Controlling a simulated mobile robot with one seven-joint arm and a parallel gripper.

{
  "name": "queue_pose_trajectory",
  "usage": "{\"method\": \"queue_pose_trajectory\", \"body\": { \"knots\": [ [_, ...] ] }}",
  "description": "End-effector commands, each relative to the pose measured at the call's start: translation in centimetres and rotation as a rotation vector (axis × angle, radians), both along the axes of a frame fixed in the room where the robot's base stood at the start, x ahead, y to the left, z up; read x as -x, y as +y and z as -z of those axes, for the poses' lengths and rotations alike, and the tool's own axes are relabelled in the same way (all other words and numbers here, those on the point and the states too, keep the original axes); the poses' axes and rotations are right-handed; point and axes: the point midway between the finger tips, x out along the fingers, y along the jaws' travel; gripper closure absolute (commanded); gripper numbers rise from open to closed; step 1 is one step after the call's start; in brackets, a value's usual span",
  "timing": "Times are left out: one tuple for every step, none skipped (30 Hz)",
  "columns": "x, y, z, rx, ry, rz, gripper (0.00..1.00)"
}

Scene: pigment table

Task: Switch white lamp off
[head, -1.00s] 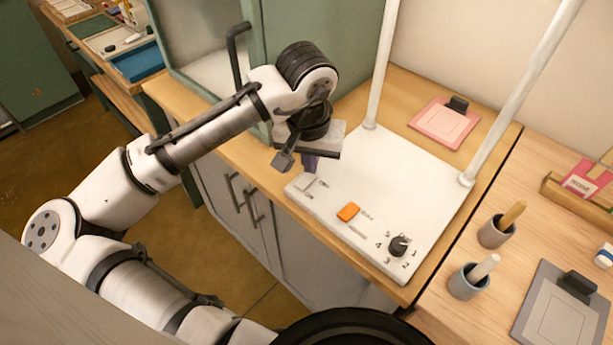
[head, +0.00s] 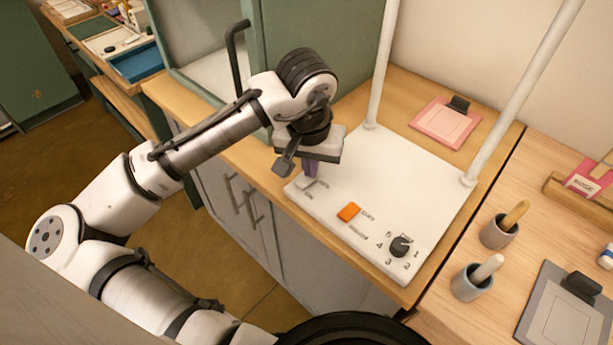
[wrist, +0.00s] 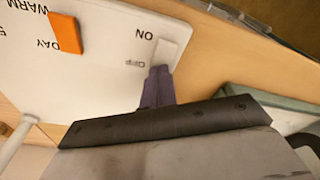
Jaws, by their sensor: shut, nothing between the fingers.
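The white lamp's flat base (head: 385,200) stands on the wooden counter, with two white posts rising at its back. Its front edge carries a small white switch (wrist: 165,52), beside ON and OFF lettering in the wrist view. In the head view the switch (head: 312,184) shows partly below my fingers. My gripper (head: 309,170) is shut and empty, pointing down over the front left corner of the base. In the wrist view its purple fingertips (wrist: 158,72) are at the OFF end of the switch; I cannot tell whether they touch it.
On the base are an orange switch (head: 348,212) and a black numbered dial (head: 400,246). A pink board (head: 445,122) lies behind the base. Two cups with pestles (head: 472,281) stand to the right. A green cabinet (head: 300,40) stands close behind my arm.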

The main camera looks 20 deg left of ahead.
Motion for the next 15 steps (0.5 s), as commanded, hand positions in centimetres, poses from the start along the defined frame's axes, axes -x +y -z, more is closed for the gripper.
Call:
{"method": "queue_pose_trajectory", "body": {
  "knots": [
    [0.1, 0.0, 0.0, 0.001, 0.006, 0.001, 1.00],
    [0.1, 0.0, -0.1, 0.001, 0.006, 0.001, 1.00],
    [0.1, 0.0, -0.2, 0.001, 0.006, 0.001, 1.00],
    [0.1, 0.0, -0.4, 0.001, 0.006, 0.001, 1.00],
    [0.1, -0.1, -0.6, 0.002, 0.006, 0.001, 1.00],
    [0.1, -0.1, -0.9, 0.002, 0.005, 0.001, 1.00],
    [0.1, -0.1, -1.2, 0.002, 0.005, 0.001, 1.00],
    [0.1, -0.1, -1.5, 0.002, 0.005, 0.001, 1.00],
    [0.1, -0.1, -1.8, 0.002, 0.006, 0.001, 1.00],
    [0.1, -0.1, -2.1, 0.002, 0.005, 0.001, 1.00],
    [0.1, -0.1, -2.3, 0.002, 0.005, 0.001, 1.00],
    [0.1, -0.1, -2.7, 0.002, 0.005, 0.001, 1.00],
    [0.1, -0.1, -2.9, 0.002, 0.005, 0.001, 1.00],
    [0.1, -0.1, -3.1, 0.002, 0.004, 0.001, 1.00],
    [0.1, -0.1, -3.5, 0.002, 0.004, 0.001, 1.00]
  ]
}}
